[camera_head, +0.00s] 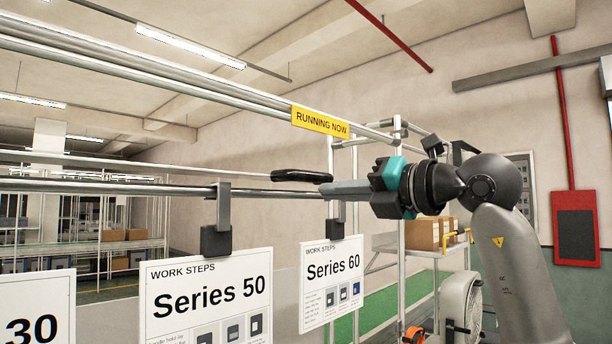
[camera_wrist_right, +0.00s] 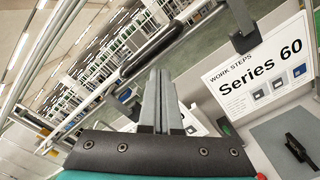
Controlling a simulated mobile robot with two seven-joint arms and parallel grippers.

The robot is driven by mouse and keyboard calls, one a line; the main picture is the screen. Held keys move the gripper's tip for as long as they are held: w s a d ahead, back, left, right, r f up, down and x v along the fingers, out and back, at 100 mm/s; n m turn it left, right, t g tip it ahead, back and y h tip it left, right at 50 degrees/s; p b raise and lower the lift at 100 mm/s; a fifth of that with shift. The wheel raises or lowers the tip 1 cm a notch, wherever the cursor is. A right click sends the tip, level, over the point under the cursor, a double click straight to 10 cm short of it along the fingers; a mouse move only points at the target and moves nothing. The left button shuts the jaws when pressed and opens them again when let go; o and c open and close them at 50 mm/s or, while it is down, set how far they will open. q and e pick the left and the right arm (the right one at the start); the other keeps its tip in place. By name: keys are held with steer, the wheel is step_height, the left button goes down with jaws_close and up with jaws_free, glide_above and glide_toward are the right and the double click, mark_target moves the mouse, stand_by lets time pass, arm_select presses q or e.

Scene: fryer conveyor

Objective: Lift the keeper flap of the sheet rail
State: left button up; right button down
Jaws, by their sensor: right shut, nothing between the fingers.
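The sheet rail (camera_head: 130,188) runs across the head view as a grey bar. A black, rounded bar that looks like the keeper flap (camera_head: 301,176) lies roughly level just above the rail's right part. It also seems to show in the right wrist view as a dark bar (camera_wrist_right: 152,48) beyond the fingers. My right gripper (camera_head: 328,188) comes in from the right, its fingers shut and empty, with the tips at the flap's right end. I cannot tell whether they touch it. The right fingers (camera_wrist_right: 160,85) point up the wrist view. My left gripper is not in view.
Series 50 (camera_head: 207,298) and Series 60 (camera_head: 331,282) sheets hang from the rail by dark clips, left of and below my right gripper. A yellow "RUNNING NOW" sign (camera_head: 320,121) is on the upper bar. A shelf with cartons (camera_head: 422,234) stands behind my right arm.

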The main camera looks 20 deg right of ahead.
steer(key=shift+p+x, duration=0.65)
steer(key=shift+x, duration=0.9)
steer(key=shift+r, duration=0.1)
